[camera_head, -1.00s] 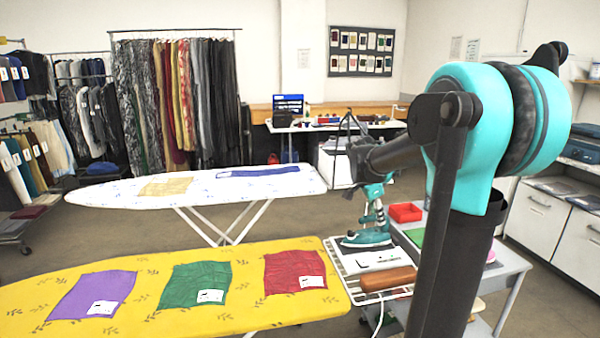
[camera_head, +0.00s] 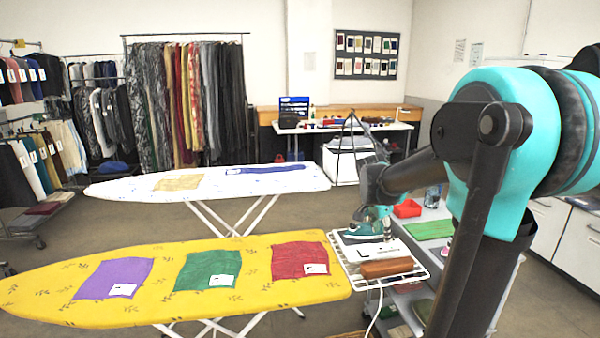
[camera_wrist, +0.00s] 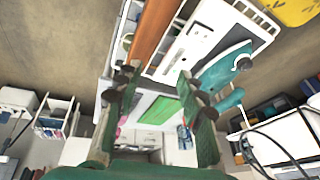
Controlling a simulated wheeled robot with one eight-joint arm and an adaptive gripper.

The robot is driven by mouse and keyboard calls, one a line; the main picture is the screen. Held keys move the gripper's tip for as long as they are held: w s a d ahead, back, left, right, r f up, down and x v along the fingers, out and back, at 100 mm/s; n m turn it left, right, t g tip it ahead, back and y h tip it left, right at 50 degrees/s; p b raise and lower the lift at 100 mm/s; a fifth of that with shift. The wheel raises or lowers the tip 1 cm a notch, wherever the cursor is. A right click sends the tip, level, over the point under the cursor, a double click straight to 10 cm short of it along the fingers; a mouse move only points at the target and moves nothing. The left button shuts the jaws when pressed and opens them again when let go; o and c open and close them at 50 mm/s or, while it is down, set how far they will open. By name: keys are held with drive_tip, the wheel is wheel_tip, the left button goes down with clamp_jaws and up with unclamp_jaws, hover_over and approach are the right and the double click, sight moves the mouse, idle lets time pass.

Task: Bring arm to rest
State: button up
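My gripper (camera_wrist: 156,78) is open in the wrist view, with its two dark-tipped green fingers spread and nothing between them. In the head view my arm reaches in from the right, and its end hangs close to the teal iron (camera_head: 358,232), partly overlapping it. The iron rests on the white wire rack (camera_head: 424,274) at the right end of the yellow ironing board (camera_head: 60,283). It also shows right of my fingers in the wrist view (camera_wrist: 222,68). Whether gripper and iron touch I cannot tell.
A brown wooden block (camera_head: 387,267) lies on the rack. Purple (camera_head: 115,278), green (camera_head: 208,268) and red (camera_head: 299,262) cloths lie on the yellow board. A white ironing board (camera_head: 120,188) stands behind. A red tray (camera_head: 407,208) and green mat (camera_head: 428,229) sit near my arm.

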drive_tip(key=s+a+f+n+y, duration=0.1)
drive_tip(key=s+a+f+n, duration=0.2)
drive_tip(key=s+f+n, duration=0.3)
drive_tip(key=s+a+f+n+t+y, duration=0.1)
drive_tip(key=s+f+n, duration=0.6)
drive_tip(key=s, duration=0.8)
drive_tip(key=shift+a+f+y, duration=0.25)
drive_tip(key=shift+a+y, duration=0.45)
drive_tip(key=shift+a, duration=0.5)
drive_tip(key=shift+o, duration=0.5)
drive_tip(key=shift+s, duration=0.1)
